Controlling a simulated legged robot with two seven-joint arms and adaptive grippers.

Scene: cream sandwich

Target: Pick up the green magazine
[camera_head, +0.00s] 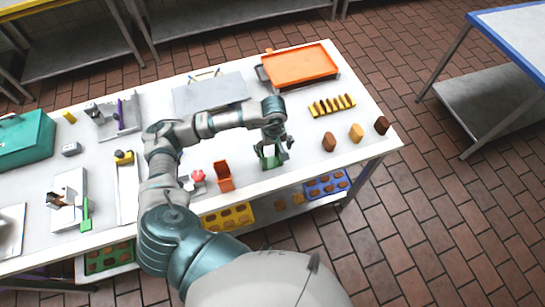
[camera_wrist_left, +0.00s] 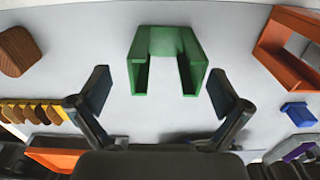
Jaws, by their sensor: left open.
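The green magazine (camera_head: 269,161) stands on the white table near its front edge, partly hidden by my left gripper in the head view. In the left wrist view the green magazine (camera_wrist_left: 168,42) is a U-shaped channel with two upright walls, ahead of and between the fingertips. My left gripper (camera_head: 276,150) is open and above the magazine. In the left wrist view its two fingers (camera_wrist_left: 160,92) are spread wide, with nothing held and a gap to the magazine. My right gripper is not in view.
An orange holder (camera_head: 223,176) stands left of the magazine. Brown and tan pieces (camera_head: 329,141) lie to the right, with a yellow row of pieces (camera_head: 331,105) behind. An orange tray (camera_head: 300,66) is at the back. Yellow (camera_head: 228,217) and blue (camera_head: 326,186) trays sit on the lower shelf.

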